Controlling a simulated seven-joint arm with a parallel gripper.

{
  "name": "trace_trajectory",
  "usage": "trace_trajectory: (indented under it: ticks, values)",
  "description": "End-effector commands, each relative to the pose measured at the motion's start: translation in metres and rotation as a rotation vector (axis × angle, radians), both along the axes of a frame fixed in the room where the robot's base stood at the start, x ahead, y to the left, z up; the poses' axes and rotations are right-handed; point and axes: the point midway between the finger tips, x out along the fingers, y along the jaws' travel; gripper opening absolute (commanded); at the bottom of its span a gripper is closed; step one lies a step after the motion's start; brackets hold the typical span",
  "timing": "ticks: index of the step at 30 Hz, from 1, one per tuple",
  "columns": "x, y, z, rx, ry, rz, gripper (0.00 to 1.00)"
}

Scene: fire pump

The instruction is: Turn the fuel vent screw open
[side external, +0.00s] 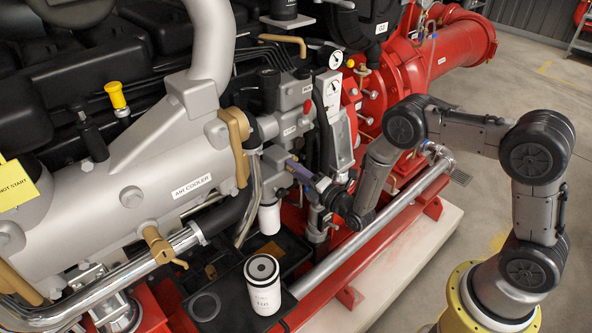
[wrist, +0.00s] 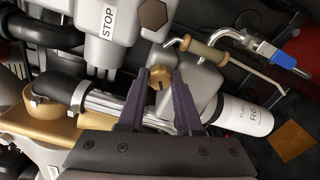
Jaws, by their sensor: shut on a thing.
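The fuel vent screw is a small brass hex head (wrist: 160,79) in the middle of the wrist view, on a grey housing (wrist: 190,98). My gripper (wrist: 160,80) has its two purple fingers on either side of the screw, shut on it. In the side external view my gripper (side external: 292,165) reaches in from the right to the engine's side, below the grey block beside the red pump parts. The screw itself is too small or hidden to make out there.
A white fuel filter (wrist: 240,115) hangs close to the right finger. A tan-handled lever (wrist: 203,50) and a blue-handled valve (wrist: 287,58) are beyond the fingertips. A loose white filter (side external: 263,285) stands on a black tray (side external: 225,280). A silver pipe (side external: 375,225) runs below my arm.

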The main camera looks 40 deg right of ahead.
Motion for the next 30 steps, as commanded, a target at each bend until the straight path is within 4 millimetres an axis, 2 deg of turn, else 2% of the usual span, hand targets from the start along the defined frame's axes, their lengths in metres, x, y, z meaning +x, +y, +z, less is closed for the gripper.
trace_trajectory:
  ticks: [6, 7, 11, 12, 23, 26, 30]
  values:
    - [0.0, -0.001, -0.001, -0.001, 0.001, -0.002, 0.0]
    - [0.0, -0.001, -0.001, -0.001, 0.001, -0.002, 0.37]
    - [0.0, -0.001, -0.001, -0.001, 0.002, -0.002, 0.61]
    - [0.0, -0.001, 0.0, 0.0, 0.001, -0.001, 0.64]
    - [-0.005, 0.0, 0.0, 0.0, 0.0, 0.0, 0.64]
    - [-0.017, 0.0, -0.001, 0.001, 0.002, -0.001, 0.64]
    - [-0.044, 0.0, -0.001, 0.0, 0.004, 0.0, 0.64]
